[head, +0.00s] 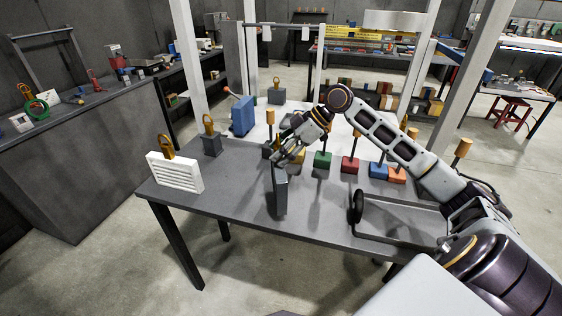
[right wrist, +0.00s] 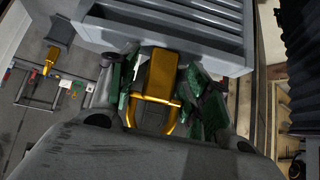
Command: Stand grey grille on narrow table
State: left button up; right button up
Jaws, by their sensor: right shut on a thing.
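The grey grille (head: 281,192) is upright and nearly edge-on to me in the head view, over the front middle of the grey table (head: 235,212). In the right wrist view its slatted body (right wrist: 185,33) fills the top, with a yellow handle (right wrist: 158,75) towards me. My right gripper (head: 287,156) is shut on this handle, with its green finger pads on both sides of it. I cannot tell if the grille's lower edge touches the tabletop. My left gripper is not in view.
A white grille (head: 175,173) with a yellow handle stands at the table's left end. A dark block (head: 211,143) and blue box (head: 242,116) are behind. Several coloured blocks with posts, including a green one (head: 322,160), line the back right. Bare tabletop lies left of the grey grille.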

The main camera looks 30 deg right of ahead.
jog(key=shift+f, duration=1.8)
jog(key=o, duration=1.2)
jog(key=shift+f, duration=0.1)
jog(key=shift+b+v, duration=0.6)
jog(key=shift+v, duration=5.45)
